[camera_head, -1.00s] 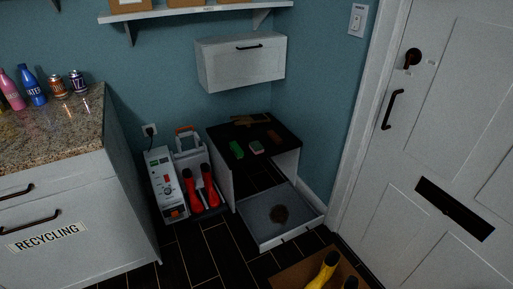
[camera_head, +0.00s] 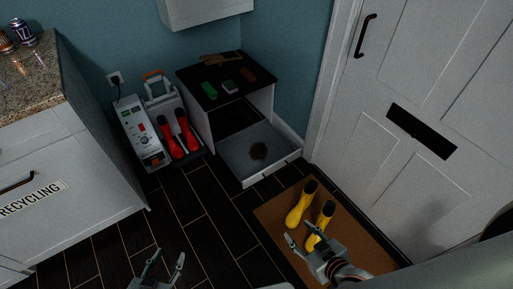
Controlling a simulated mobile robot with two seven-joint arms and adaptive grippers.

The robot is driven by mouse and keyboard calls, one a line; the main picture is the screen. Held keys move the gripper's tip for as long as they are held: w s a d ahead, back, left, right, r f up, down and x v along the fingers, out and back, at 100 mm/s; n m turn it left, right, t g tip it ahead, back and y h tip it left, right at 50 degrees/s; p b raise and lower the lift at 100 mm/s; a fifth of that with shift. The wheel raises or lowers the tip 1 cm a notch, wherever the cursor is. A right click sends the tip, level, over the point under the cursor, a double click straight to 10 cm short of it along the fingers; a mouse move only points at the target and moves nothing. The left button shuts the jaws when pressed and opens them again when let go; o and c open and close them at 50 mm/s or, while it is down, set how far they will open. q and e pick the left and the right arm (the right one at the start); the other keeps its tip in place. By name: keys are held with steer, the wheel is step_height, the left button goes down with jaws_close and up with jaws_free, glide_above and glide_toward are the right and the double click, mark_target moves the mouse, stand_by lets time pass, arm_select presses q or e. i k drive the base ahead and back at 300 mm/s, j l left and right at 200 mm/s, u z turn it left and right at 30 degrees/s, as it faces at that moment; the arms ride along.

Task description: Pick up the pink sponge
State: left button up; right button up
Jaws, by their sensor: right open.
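A small pale pinkish block, which looks like the pink sponge (camera_head: 231,86), lies on the dark top of a low cabinet (camera_head: 212,97). A green block (camera_head: 209,89) is to its left and a brown block (camera_head: 248,75) to its right. My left gripper (camera_head: 168,258) is at the bottom of the view, fingers apart, over the floor and far from the cabinet. My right gripper (camera_head: 307,239) is open and empty near the yellow boots, also well away from the block.
The cabinet's low drawer (camera_head: 238,168) stands pulled out, with a dark patch inside. Yellow boots (camera_head: 301,204) stand on a brown mat (camera_head: 281,216). Red boots (camera_head: 181,138) and a white machine (camera_head: 137,130) are left of the cabinet. Dark floor (camera_head: 190,205) lies clear in front.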

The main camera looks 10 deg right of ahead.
mark_target(229, 86)
steer(key=i+z, duration=0.15)
steer(key=z, duration=0.25)
steer(key=i+j+z, duration=0.1)
steer(key=z, duration=0.25)
steer(key=i+j+z, duration=0.45)
steer(key=i+j, duration=0.9)
steer(key=j, duration=0.2)
